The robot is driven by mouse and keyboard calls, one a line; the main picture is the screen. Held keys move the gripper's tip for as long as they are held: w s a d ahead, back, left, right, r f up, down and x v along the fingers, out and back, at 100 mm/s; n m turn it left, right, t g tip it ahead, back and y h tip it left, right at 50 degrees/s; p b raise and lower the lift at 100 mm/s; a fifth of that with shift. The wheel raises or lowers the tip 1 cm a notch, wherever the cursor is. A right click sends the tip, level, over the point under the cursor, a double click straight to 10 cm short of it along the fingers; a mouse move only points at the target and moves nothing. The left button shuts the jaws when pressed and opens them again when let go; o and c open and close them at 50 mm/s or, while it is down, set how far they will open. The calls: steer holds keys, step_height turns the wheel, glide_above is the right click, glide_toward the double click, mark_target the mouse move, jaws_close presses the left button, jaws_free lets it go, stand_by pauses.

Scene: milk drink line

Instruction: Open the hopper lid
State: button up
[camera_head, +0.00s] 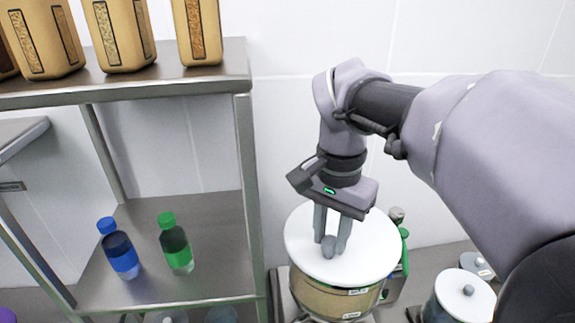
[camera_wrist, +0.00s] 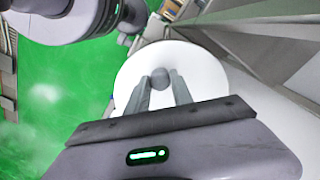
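The hopper (camera_head: 335,293) is a tan round vessel at the lower middle of the head view. Its white disc lid (camera_head: 375,237) lies on top and appears seated flat on the rim. The lid (camera_wrist: 207,68) also shows in the wrist view. A grey round knob (camera_head: 328,247) stands on the lid; it also shows in the wrist view (camera_wrist: 160,77). My gripper (camera_head: 331,243) points down over the lid, with one finger on each side of the knob.
A metal shelf to the left holds a blue bottle (camera_head: 121,252) and a green bottle (camera_head: 175,246), with tan containers (camera_head: 120,35) on its upper board. A smaller white-lidded jar (camera_head: 463,298) stands at lower right. A tiled wall (camera_head: 283,120) is behind.

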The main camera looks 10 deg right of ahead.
jaws_close()
stand_by(1.1)
